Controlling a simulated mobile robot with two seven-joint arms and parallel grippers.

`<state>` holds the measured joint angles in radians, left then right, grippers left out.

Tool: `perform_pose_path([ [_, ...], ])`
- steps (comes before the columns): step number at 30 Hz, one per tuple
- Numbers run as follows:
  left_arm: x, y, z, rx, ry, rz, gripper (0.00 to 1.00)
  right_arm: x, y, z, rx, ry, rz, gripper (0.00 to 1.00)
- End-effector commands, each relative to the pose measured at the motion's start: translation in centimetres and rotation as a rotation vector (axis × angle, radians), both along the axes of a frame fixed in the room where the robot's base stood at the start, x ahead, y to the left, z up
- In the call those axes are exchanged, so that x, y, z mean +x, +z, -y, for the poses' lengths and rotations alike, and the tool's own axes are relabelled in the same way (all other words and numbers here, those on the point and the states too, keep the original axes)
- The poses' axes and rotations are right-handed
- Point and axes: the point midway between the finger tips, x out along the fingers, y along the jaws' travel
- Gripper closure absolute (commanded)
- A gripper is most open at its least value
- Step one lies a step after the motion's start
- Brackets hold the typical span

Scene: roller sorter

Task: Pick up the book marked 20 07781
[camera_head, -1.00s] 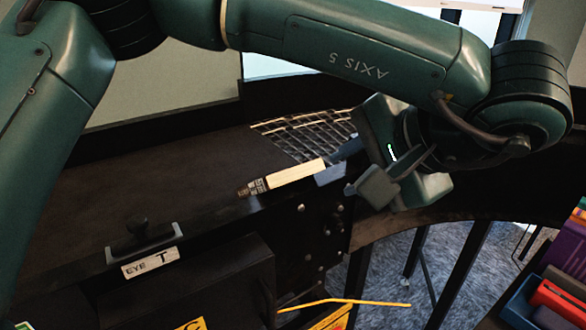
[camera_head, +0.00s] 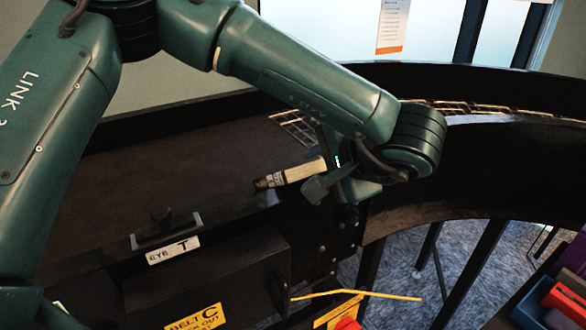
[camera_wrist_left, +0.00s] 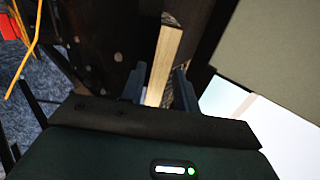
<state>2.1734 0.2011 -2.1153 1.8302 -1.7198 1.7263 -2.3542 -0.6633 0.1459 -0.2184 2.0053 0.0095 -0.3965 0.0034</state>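A book (camera_head: 297,173) with a dark spine and cream page edges lies at the right end of the dark conveyor surface, its spine end pointing left. Pale marks show on its spine, but I cannot read the number. My left gripper (camera_head: 320,168) is at the book's right end. In the left wrist view, the book's cream page edge (camera_wrist_left: 164,56) runs between the two fingers of the left gripper (camera_wrist_left: 159,88). A gap shows between the book and the right-hand finger, so the gripper looks open around its end. My right gripper is not in view.
A dark handle (camera_head: 165,231) and a white "EYE T" label (camera_head: 173,250) are on the conveyor's front side. A wire grid (camera_head: 292,126) lies behind the book. A curved dark wall (camera_head: 480,160) stands right. Coloured books (camera_head: 563,300) sit at lower right.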

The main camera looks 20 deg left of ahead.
Motion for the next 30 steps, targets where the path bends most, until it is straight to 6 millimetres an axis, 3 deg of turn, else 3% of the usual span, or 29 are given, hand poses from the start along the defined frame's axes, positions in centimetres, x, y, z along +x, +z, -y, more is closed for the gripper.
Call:
perform_pose_path([
  [10, 0.51, -0.71, -0.65, 0.0, 0.0, 0.0, 0.69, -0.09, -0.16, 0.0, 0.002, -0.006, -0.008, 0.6],
  [21, 0.5, -0.67, -0.64, 0.0, 0.0, 0.0, 0.99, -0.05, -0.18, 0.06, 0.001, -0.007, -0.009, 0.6],
  [30, 0.51, -0.59, -0.62, 0.0, -0.001, 0.001, 1.0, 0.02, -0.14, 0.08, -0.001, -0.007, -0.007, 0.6],
])
